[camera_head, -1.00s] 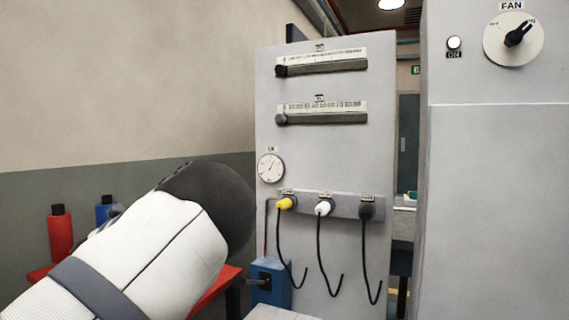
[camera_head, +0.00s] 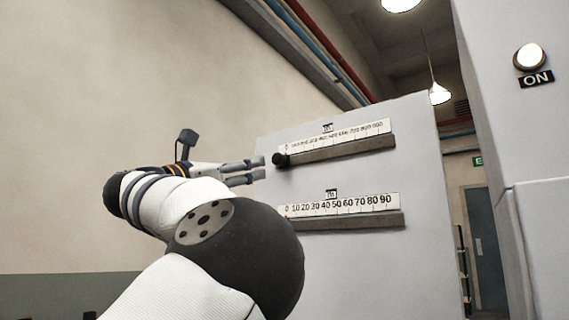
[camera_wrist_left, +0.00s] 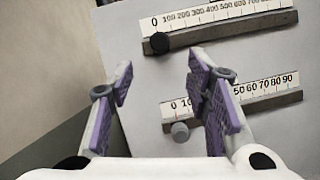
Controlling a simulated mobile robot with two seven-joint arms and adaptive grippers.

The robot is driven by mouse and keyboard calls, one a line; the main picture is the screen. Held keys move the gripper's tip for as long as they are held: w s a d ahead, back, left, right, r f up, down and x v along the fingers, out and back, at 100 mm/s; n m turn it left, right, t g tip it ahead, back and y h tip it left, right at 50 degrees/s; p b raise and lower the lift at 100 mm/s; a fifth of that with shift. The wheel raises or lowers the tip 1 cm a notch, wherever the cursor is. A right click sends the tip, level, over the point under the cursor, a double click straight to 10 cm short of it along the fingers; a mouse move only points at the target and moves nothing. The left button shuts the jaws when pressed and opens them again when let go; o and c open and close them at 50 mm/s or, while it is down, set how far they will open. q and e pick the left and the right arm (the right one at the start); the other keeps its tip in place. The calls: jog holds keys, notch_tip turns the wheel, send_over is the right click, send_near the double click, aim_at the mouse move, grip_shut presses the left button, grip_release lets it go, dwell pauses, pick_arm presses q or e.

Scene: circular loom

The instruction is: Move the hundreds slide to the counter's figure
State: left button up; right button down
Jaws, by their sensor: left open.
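The hundreds slide is a black knob (camera_head: 281,160) at the 0 end of the upper bar (camera_head: 345,149), under a scale marked in hundreds. The knob also shows in the left wrist view (camera_wrist_left: 159,42). My left gripper (camera_head: 261,171) is open and empty, just left of and slightly below this knob in the head view. In the left wrist view its fingertips (camera_wrist_left: 161,62) spread below the knob, apart from it. My right gripper is not in view. The counter and its figure are not in view.
A lower bar (camera_head: 350,222) has a tens scale (camera_head: 345,206); its grey knob (camera_wrist_left: 180,131) sits near 0 in the left wrist view. A grey cabinet (camera_head: 535,250) with an ON lamp (camera_head: 529,57) stands at the right. Wall lies left of the panel.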

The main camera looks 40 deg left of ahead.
aim_at(275, 160)
pick_arm(q)
jog(key=x, duration=0.3)
jog(key=p+x, duration=0.1)
jog(key=x, duration=0.2)
jog(key=p+x, duration=0.1)
jog(key=x, duration=0.2)
jog(key=shift+s+r, duration=0.15)
jog(key=shift+r, duration=0.1)
jog(key=shift+w+f, duration=0.1)
jog(key=shift+w, duration=0.45)
grip_shut()
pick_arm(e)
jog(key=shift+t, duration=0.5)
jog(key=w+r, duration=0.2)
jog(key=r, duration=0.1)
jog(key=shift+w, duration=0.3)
